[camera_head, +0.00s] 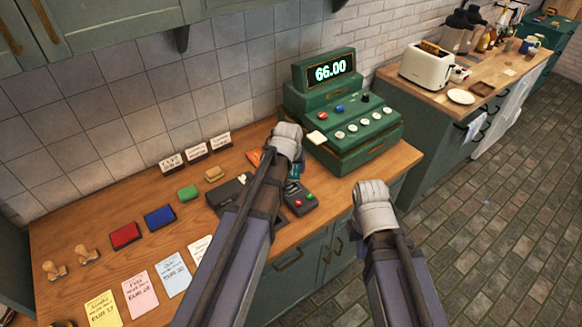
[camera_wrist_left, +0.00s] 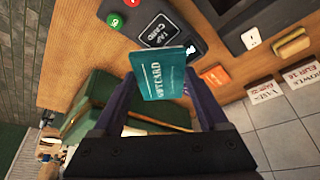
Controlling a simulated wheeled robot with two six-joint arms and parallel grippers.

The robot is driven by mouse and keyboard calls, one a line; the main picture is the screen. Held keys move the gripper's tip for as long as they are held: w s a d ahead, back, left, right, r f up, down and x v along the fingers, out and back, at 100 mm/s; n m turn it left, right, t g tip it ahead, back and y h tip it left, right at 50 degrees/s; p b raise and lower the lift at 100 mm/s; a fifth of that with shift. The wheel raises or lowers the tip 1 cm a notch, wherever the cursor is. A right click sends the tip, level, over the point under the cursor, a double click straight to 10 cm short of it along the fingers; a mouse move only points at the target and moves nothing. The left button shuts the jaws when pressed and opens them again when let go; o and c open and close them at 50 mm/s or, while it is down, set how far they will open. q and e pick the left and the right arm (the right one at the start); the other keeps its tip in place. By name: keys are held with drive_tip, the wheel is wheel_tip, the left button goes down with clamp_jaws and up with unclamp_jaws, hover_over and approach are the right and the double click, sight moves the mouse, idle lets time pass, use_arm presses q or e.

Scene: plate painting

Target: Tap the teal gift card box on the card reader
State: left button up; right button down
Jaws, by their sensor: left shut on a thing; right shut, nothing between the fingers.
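My left gripper (camera_wrist_left: 164,105) is shut on the teal gift card box (camera_wrist_left: 163,82), which shows upright between its fingers in the left wrist view, marked as a gift card. In the head view the box is mostly hidden behind my left gripper (camera_head: 284,160). The card reader (camera_wrist_left: 153,32) is dark, with "TAP CARD" on its pad and green and red buttons. In the wrist view the box overlaps the pad's lower edge; I cannot tell whether they touch. The reader also shows in the head view (camera_head: 299,203), partly covered by my arm. My right gripper (camera_head: 374,205) is shut and empty beyond the counter's front edge.
A green cash register (camera_head: 350,140) showing 66.00 stands right of the reader. Red (camera_head: 125,235), blue (camera_head: 160,217) and green (camera_head: 188,192) boxes, stamps (camera_head: 86,254) and paper notes (camera_head: 139,294) lie to the left. An orange item (camera_head: 255,157) lies behind my left gripper.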

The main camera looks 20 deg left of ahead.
use_arm(q)
drive_tip(key=b, duration=0.7)
hover_over(291, 193)
drive_tip(key=shift+f, duration=3.8)
drive_tip(key=shift+r, duration=0.15)
wheel_tip(291, 193, up, 10)
drive_tip(key=p, duration=1)
wheel_tip(291, 193, down, 7)
drive_tip(key=b, duration=0.7)
drive_tip(key=shift+f, duration=0.2)
drive_tip(key=shift+r, duration=0.1)
